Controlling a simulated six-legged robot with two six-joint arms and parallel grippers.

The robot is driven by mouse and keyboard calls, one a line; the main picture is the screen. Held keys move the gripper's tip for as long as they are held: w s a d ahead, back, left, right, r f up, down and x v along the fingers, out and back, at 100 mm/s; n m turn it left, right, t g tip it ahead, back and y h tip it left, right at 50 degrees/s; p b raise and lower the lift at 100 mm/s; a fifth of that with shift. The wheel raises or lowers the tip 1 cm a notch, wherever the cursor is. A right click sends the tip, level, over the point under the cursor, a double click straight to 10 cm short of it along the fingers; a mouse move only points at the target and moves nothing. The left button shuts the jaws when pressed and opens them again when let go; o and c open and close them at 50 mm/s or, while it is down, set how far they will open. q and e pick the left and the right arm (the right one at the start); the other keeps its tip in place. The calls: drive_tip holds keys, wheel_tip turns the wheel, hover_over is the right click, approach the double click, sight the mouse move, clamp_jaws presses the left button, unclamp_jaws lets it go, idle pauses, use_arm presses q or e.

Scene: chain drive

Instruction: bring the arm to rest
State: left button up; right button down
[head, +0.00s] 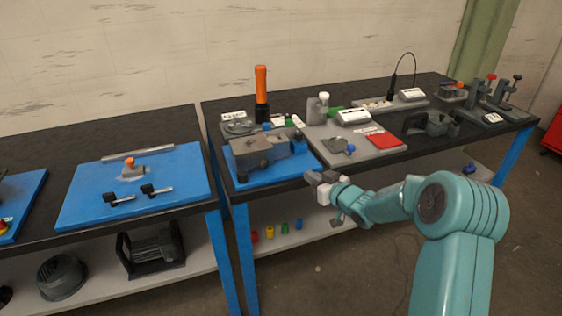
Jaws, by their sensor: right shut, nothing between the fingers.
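My right arm (452,210) is teal and comes in from the lower right. Its gripper (314,178) is shut and empty, at the front edge of the right-hand bench, just right of the blue mat's front corner. I cannot tell whether it touches the bench edge. My left gripper does not show. A grey block-shaped device (260,152) sits on the blue mat (290,170), left of and beyond the right gripper.
The black right-hand bench (395,158) carries a grey board (370,151) with a red pad (384,140), and an upright orange-handled tool (261,88). The left bench holds a blue board (85,206). Lower shelves hold small coloured parts. Open floor (335,275) lies in front.

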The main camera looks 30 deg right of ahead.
drive_tip(key=s+a+f+g+y, duration=0.1)
drive_tip(key=a+f+g+y, duration=0.15)
drive_tip(key=a+f, duration=0.75)
drive_tip(key=s+a+f+g+y, duration=0.1)
drive_tip(key=a+f+g+y, duration=0.35)
drive_tip(key=a, duration=1.05)
drive_tip(key=s+a+f+m+g+h, duration=0.1)
drive_tip(key=s+a+f+g, duration=0.1)
drive_tip(key=s+a+f, duration=0.5)
drive_tip(key=s+a+f+g+h, duration=0.1)
drive_tip(key=s+a+f+g, duration=0.1)
drive_tip(key=s+f, duration=0.45)
drive_tip(key=s+m+g+h, duration=0.1)
drive_tip(key=s+g, duration=0.3)
drive_tip(key=s, duration=1)
drive_tip(key=shift+s+a+f, duration=0.3)
drive_tip(key=shift+s+f, duration=0.05)
